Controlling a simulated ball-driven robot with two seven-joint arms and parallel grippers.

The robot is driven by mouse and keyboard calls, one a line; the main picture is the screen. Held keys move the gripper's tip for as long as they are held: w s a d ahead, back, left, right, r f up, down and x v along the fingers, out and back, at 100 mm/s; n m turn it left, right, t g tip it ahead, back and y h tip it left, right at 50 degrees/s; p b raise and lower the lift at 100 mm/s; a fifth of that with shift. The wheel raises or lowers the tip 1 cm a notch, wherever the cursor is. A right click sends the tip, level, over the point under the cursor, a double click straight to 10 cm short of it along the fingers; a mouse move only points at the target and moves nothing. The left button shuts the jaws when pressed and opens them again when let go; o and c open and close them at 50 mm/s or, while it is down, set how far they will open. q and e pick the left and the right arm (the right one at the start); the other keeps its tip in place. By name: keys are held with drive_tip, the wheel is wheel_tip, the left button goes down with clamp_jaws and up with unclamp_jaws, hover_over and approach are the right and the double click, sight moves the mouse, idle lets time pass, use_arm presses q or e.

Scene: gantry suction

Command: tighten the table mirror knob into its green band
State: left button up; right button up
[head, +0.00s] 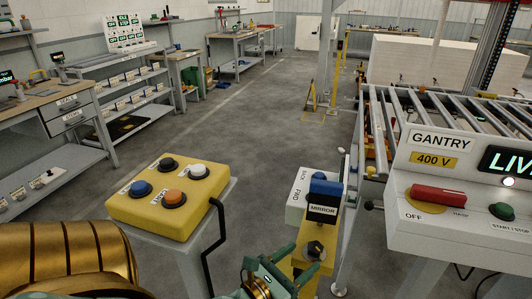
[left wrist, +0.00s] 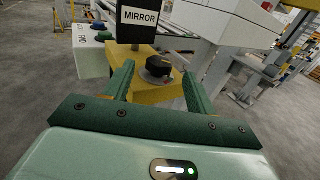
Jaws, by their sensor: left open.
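The mirror knob (head: 315,248) is black and round, on top of a yellow post (head: 300,274) below a black MIRROR label (head: 323,211). It also shows in the left wrist view (left wrist: 157,68), where its top has a pale pointer-like mark. My right gripper is not in view.
A yellow button box (head: 160,205) on a grey stand is at left, with a black crank-shaped rod (head: 214,240) beside it. The gantry panel (head: 440,227) is at right. Open floor lies beyond.

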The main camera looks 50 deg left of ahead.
use_arm(q)
drive_tip(key=s, duration=1)
drive_tip(key=shift+s, duration=0.15)
drive_tip(key=shift+d, duration=0.1)
